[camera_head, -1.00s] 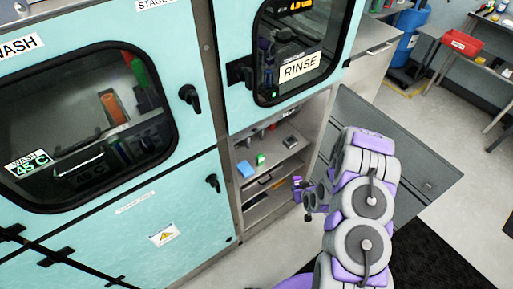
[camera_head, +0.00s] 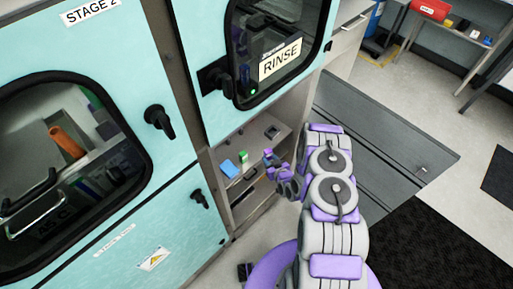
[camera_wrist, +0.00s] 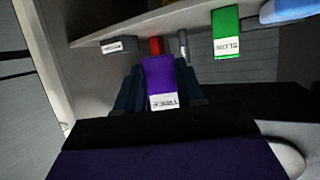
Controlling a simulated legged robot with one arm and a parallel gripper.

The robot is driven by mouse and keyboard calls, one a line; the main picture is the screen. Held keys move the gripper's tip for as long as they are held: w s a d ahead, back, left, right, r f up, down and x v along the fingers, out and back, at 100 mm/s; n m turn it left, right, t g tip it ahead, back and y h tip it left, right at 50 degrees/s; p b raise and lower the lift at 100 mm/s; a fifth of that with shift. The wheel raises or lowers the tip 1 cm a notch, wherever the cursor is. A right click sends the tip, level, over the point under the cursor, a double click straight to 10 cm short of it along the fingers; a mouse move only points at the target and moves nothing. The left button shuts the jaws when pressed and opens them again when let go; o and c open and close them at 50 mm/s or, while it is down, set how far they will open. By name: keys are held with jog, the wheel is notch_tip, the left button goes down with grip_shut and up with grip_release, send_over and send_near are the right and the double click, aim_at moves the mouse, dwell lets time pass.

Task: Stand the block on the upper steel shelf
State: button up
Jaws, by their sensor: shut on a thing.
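My gripper (camera_head: 271,161) is shut on a purple block (camera_wrist: 159,76) with a white label, which appears upside down in the wrist view. Dark fingers (camera_wrist: 160,98) flank the block. In the head view the block (camera_head: 267,153) is a small purple patch at the end of my arm, in front of the shelf opening. The upper steel shelf (camera_head: 256,136) is in the open bay below the rinse window. I cannot tell whether the block touches the shelf. A green block (camera_head: 243,155) and a blue block (camera_head: 228,167) lie left of my gripper.
The wrist view shows a green labelled block (camera_wrist: 226,33), a blue thing (camera_wrist: 288,9), a red piece (camera_wrist: 156,45) and a grey piece (camera_wrist: 118,45) near the held block. A dark item (camera_head: 272,132) sits toward the back right of the shelf. The bay's walls bound the opening.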

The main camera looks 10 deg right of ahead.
jog(key=b, duration=0.2)
send_over(260, 152)
jog(key=shift+w+d+f, duration=0.1)
jog(key=shift+w+f, duration=0.15)
jog(key=shift+f, duration=0.3)
jog(key=shift+s+d+f+b, duration=0.15)
jog(key=shift+f+b, duration=0.3)
jog(key=shift+f, duration=1.3)
jog(key=shift+f, duration=0.1)
jog(key=o, duration=1.1)
jog(key=shift+o, duration=0.2)
